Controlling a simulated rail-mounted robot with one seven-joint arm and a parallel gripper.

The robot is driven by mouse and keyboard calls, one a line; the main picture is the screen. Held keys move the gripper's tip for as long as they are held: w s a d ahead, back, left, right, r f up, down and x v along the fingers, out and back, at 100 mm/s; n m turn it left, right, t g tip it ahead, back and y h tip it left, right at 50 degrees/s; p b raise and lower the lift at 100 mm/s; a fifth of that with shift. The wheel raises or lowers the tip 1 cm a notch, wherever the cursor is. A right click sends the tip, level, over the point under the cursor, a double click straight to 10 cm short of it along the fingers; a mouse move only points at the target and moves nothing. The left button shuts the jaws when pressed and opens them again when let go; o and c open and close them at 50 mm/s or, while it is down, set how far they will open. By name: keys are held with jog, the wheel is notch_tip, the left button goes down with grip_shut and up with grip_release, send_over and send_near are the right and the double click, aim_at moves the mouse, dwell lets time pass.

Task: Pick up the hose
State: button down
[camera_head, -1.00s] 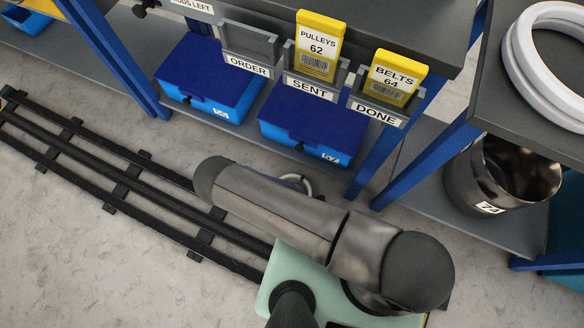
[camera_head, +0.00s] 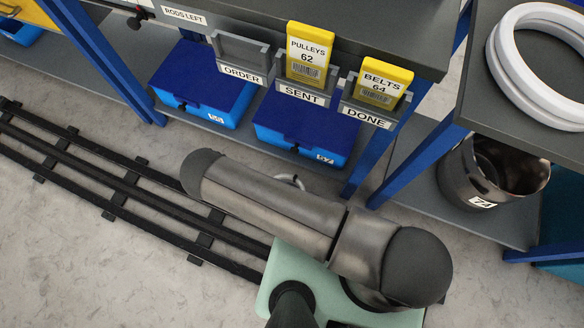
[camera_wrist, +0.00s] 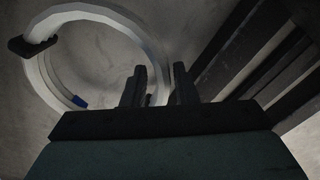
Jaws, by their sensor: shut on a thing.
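In the wrist view, a white hose (camera_wrist: 36,78) curves in a loop at the left, with a dark clamp-like piece at its left and a blue tip at its lower part. My gripper (camera_wrist: 160,82) is shut on the hose, whose held part shows only dimly between the two dark fingers. In the head view a small white curved piece (camera_head: 299,182) shows just behind my arm, seemingly part of this hose. The rest there, and my gripper, are hidden by my arm.
Another coil of white hose (camera_head: 510,72) lies on the dark table (camera_head: 478,100) at right. A dark metal bucket (camera_head: 462,178) stands on the shelf below. Blue bins (camera_head: 205,80) sit under the bench, with blue legs (camera_head: 362,165) near my arm. Black rails (camera_head: 125,190) cross the floor.

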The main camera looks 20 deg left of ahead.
jog(key=s+a+r+p, duration=0.3)
jog(key=s+a+r, duration=0.4)
jog(key=s, duration=0.3)
jog(key=shift+a+r, duration=0.25)
jog(key=shift+r, duration=0.35)
dwell(0.3)
